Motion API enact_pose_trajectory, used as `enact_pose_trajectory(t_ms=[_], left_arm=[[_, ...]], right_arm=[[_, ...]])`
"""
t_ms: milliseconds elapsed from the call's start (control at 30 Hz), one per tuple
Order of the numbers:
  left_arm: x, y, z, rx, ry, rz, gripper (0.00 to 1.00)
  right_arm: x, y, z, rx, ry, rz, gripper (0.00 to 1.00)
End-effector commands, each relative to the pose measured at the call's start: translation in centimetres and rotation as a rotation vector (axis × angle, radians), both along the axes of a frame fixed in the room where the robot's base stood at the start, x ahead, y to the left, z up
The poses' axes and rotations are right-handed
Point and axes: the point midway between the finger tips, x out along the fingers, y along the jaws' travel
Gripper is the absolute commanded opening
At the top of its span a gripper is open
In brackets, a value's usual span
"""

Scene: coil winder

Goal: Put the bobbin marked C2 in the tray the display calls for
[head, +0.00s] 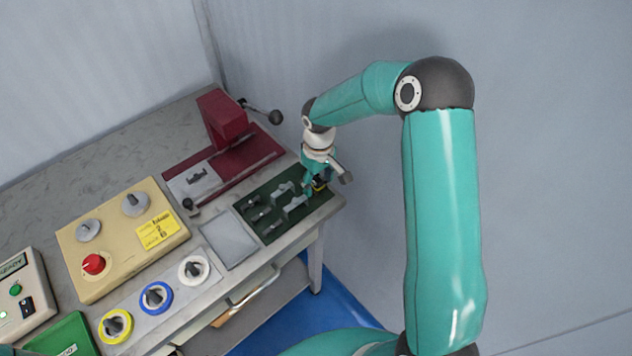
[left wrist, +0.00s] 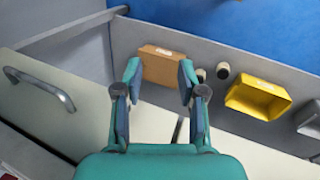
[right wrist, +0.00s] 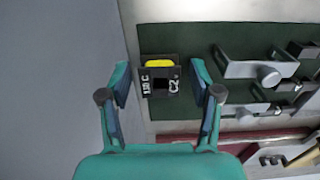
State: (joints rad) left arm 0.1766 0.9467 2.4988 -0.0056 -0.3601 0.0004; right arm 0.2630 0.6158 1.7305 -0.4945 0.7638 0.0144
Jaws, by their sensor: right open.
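The bobbin marked C2 (right wrist: 160,78) is black with yellow on top. It stands at the end of the dark green mat (right wrist: 195,40), and its C2 mark shows in the right wrist view. It is small and partly hidden in the head view (head: 320,186). My right gripper (right wrist: 160,85) is open, its fingers to either side of the bobbin in that view; contact is not clear. My left gripper (left wrist: 157,82) is open and empty above a lower shelf with a yellow tray (left wrist: 258,99) and a grey tray (left wrist: 310,119). A small display (head: 12,265) is at far left, its text unreadable.
Metal holders (head: 285,205) stand on the mat beside the bobbin. A red press (head: 222,118) with a lever is behind. A cream control box (head: 120,245) and ringed knobs (head: 156,297) fill the left. A cardboard box (left wrist: 160,66) and two small cylinders (left wrist: 222,70) are on the shelf.

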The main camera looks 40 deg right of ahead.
Motion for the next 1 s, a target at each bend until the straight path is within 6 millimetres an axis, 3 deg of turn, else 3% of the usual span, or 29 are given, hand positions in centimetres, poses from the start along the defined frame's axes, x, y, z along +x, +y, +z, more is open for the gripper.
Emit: enact_pose_trajectory(t_ms=[267, 700, 1000], left_arm=[[0.0, 0.0, 0.0, 0.0, 0.0, 0.0, 0.4], [0.0, 0.0, -1.4, 0.0, 0.0, 0.0, 0.4], [0.0, 0.0, -2.3, 0.0, 0.0, 0.0, 0.4]], right_arm=[[0.1, 0.0, 1.0, -0.001, -0.004, -0.001, 0.63], [0.1, 0.0, 9.3, -0.002, -0.005, 0.0, 0.63], [-1.0, 0.0, 12.9, 0.009, 0.008, 0.019, 0.58]])
